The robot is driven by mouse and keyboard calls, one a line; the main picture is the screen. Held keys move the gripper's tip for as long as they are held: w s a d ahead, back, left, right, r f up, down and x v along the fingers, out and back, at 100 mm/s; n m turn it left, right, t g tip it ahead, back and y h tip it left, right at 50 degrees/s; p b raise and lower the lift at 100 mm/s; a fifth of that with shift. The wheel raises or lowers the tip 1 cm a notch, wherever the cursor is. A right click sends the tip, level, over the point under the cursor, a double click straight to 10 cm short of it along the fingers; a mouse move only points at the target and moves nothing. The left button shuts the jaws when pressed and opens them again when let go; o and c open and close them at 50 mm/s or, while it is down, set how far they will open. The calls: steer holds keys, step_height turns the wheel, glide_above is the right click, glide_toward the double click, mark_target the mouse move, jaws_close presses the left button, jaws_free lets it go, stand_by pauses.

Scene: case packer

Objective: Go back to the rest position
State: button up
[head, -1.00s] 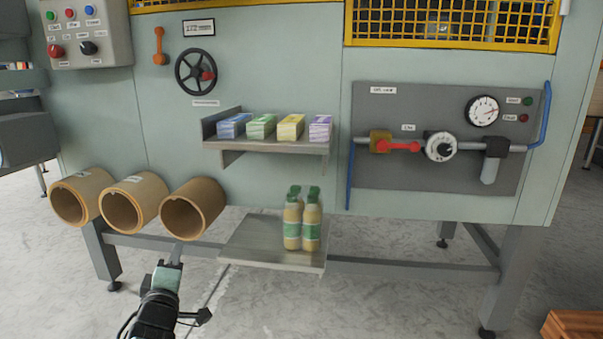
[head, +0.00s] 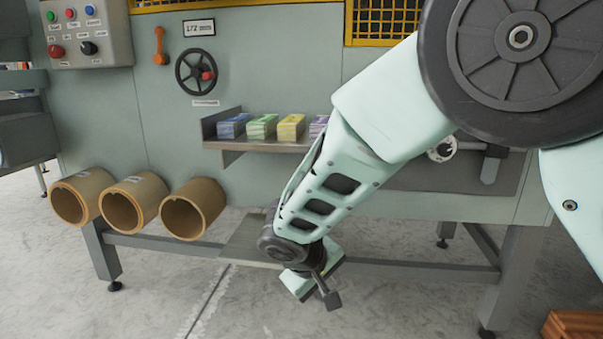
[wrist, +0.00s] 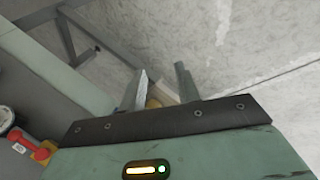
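My gripper (wrist: 161,70) shows in the wrist view as two grey fingers standing apart, so it is open. A small tan thing (wrist: 162,92) shows between the fingers; I cannot tell what it is or how far off it lies. In the head view my arm crosses the right half of the picture and its wrist hangs low in front of the lower shelf (head: 250,243).
The upper shelf (head: 232,145) holds several small coloured boxes. Three tan tubes (head: 192,208) stick out at the left. A control box (head: 88,32) and a handwheel (head: 196,73) are above. The machine's leg (head: 508,280) and an orange-brown wooden stack (head: 572,326) stand right. The front floor is clear.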

steer(key=s+d+r+g+y, duration=0.1)
steer(key=s+d+r+g, duration=0.15)
steer(key=s, duration=0.65)
steer(key=s+d+r+g+y, duration=0.15)
steer(key=s+d, duration=0.25)
steer(key=s, duration=0.5)
steer(key=s+d+r+g+y, duration=0.1)
steer(key=s+d+r+y, duration=0.15)
steer(key=s, duration=0.65)
step_height(320, 180, up, 29)
steer(key=p, duration=2.8)
steer(key=shift+d+f+n+h, duration=0.15)
steer(key=shift+d+n+h, duration=0.1)
steer(key=shift+n+h, duration=0.05)
